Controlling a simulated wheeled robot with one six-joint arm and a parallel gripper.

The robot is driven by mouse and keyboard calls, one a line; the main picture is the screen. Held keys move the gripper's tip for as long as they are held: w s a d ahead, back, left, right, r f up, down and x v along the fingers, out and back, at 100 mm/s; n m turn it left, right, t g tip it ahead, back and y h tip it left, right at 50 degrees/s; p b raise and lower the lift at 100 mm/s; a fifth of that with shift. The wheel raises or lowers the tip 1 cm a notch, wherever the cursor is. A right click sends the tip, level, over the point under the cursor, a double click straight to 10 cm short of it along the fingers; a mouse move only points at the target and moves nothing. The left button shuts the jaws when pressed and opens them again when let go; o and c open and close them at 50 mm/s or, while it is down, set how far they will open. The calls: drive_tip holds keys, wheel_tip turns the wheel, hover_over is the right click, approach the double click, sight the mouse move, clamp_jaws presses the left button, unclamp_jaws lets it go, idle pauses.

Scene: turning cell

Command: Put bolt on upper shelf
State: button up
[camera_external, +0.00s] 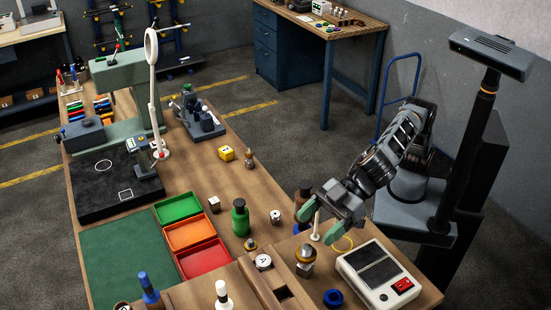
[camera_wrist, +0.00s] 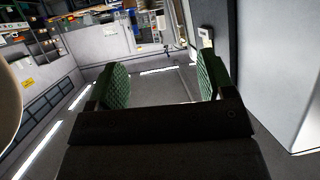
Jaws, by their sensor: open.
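My gripper (camera_external: 322,214) is open above the right end of the wooden table. Its two green pads are spread apart in the wrist view (camera_wrist: 160,85), with nothing held between them and floor and walls beyond. A metal piece with a brass-coloured top and grey angular base (camera_external: 305,262) stands on the table below my gripper; I cannot tell if it is the bolt. No upper shelf can be clearly identified; a dark shelf unit with boxes (camera_external: 28,98) stands at the far left.
A white scale (camera_external: 379,274) is at right. A green bottle (camera_external: 240,217) and colored trays (camera_external: 190,233) stand left. A blue-legged bench (camera_external: 325,32) is at the back.

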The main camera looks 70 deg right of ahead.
drive_tip(key=shift+r, duration=1.15)
